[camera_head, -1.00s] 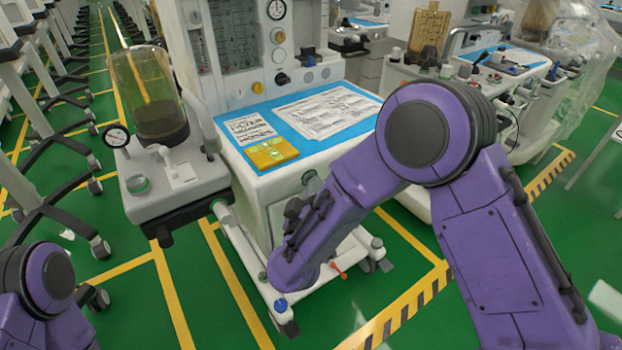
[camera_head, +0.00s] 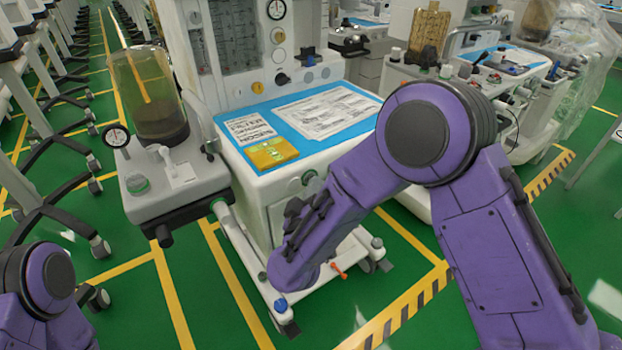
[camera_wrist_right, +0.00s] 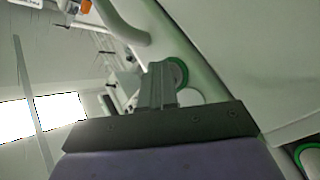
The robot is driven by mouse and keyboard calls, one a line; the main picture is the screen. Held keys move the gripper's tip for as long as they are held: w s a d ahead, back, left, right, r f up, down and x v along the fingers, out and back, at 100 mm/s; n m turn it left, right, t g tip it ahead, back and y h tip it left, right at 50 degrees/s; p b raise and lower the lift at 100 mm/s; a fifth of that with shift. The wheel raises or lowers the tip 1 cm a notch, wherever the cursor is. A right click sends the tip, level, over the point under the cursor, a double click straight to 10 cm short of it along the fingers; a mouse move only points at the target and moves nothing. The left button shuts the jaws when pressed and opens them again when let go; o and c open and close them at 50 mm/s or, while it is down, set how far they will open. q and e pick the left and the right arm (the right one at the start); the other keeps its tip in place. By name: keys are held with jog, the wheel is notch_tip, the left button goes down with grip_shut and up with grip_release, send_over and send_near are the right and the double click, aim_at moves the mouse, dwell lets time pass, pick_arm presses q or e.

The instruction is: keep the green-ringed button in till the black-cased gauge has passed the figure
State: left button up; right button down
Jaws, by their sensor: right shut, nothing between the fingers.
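A black-cased gauge (camera_head: 115,136) with a white face stands at the left of the machine; its needle is too small to read surely. A green-ringed button (camera_head: 309,177) is on the machine's front, partly behind my right arm. In the right wrist view, my right gripper (camera_wrist_right: 160,68) is shut and empty. Its tips overlap a green-ringed round part (camera_wrist_right: 180,72); I cannot tell whether they touch it. Another green ring (camera_wrist_right: 306,158) shows at the lower right. My left gripper is out of view.
Papers and a yellow pad (camera_head: 271,153) lie on the blue worktop (camera_head: 230,113). Another black-rimmed gauge (camera_head: 276,9) is high on the machine.

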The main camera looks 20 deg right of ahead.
jog(key=shift+s, duration=0.1)
dwell(0.4)
jog(key=shift+s+d+p, duration=0.25)
jog(key=shift+s+p, duration=0.25)
jog(key=shift+s, duration=0.25)
jog(key=s+p, duration=0.1)
jog(key=s, duration=0.1)
jog(key=s+d+p, duration=0.1)
jog(key=s, duration=0.1)
jog(key=shift+s+d, duration=0.2)
jog(key=shift+s, duration=0.2)
